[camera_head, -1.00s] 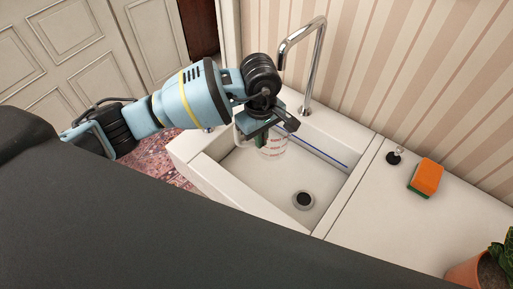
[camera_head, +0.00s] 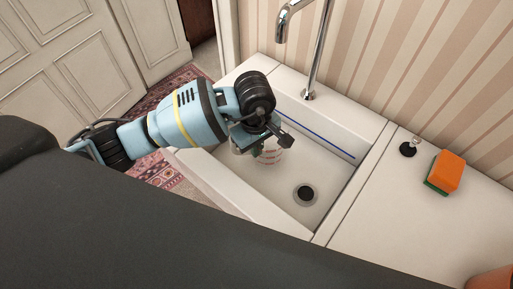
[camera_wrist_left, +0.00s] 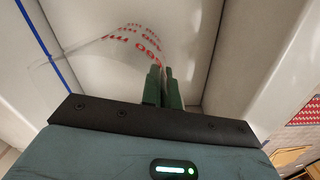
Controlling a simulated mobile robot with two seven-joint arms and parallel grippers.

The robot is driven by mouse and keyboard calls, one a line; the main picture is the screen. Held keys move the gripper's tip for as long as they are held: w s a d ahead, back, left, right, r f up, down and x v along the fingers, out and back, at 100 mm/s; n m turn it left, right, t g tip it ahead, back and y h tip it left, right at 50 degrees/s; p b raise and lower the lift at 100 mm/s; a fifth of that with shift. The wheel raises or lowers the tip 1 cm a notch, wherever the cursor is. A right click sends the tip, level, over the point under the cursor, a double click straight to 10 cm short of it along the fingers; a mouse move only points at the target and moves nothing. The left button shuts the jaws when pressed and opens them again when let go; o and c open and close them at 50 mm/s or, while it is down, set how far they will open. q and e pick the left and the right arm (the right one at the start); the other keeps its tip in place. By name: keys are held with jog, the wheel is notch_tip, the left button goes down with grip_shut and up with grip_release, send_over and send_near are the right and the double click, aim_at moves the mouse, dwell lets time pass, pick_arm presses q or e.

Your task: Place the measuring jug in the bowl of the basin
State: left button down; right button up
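The measuring jug (camera_head: 273,157) is clear with red markings. In the head view it is at the left part of the bowl of the white basin (camera_head: 262,183), partly hidden by my gripper. My left gripper (camera_head: 260,148) is above the bowl, its fingers shut on the jug. In the left wrist view the green fingers (camera_wrist_left: 164,88) are close together at the wall of the jug (camera_wrist_left: 125,40), with red print curving beyond them. I cannot tell whether the jug's bottom touches the basin floor. My right gripper is not in view.
A chrome tap (camera_head: 318,60) rises behind the basin. The dark drain (camera_head: 305,194) lies right of the jug, with bare bowl floor around it. A black plug (camera_head: 408,149) and an orange and green sponge (camera_head: 444,172) are on the right counter. A plant pot (camera_head: 492,278) shows at the lower right.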

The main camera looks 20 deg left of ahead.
pick_arm(q)
jog(key=shift+f, duration=0.8)
jog(key=shift+r, duration=0.15)
jog(key=shift+f, duration=0.2)
jog(key=c, duration=1.7)
grip_release()
jog(key=shift+r, duration=0.1)
notch_tip(320, 180, up, 12)
jog(key=shift+s+a+r, duration=0.1)
